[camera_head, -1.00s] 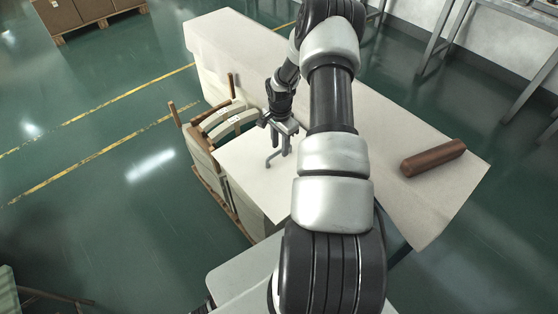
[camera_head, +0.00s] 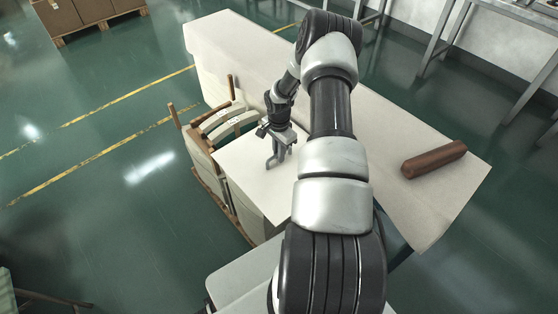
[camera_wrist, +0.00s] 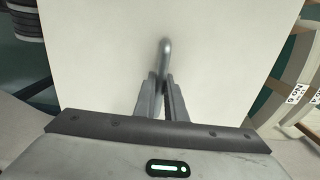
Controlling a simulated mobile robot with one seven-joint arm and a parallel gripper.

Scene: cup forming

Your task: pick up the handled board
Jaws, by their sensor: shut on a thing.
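The handled board (camera_head: 250,178) is a flat, pale white panel on top of the wooden-framed stack at the left of the long bench. A grey metal handle stands on it. In the wrist view the board (camera_wrist: 100,50) fills most of the picture, and the bent end of its handle (camera_wrist: 165,48) shows beyond the fingers. My gripper (camera_head: 277,155) is over the board in the head view. In the wrist view my gripper (camera_wrist: 162,98) has its two fingers shut on the handle, one on each side. The part of the handle between the fingers is mostly hidden.
A long pale bench (camera_head: 235,40) runs behind the board. Curved pale pieces (camera_head: 228,122) and wooden posts (camera_head: 231,87) stand close beside the board. Green floor is open to the left.

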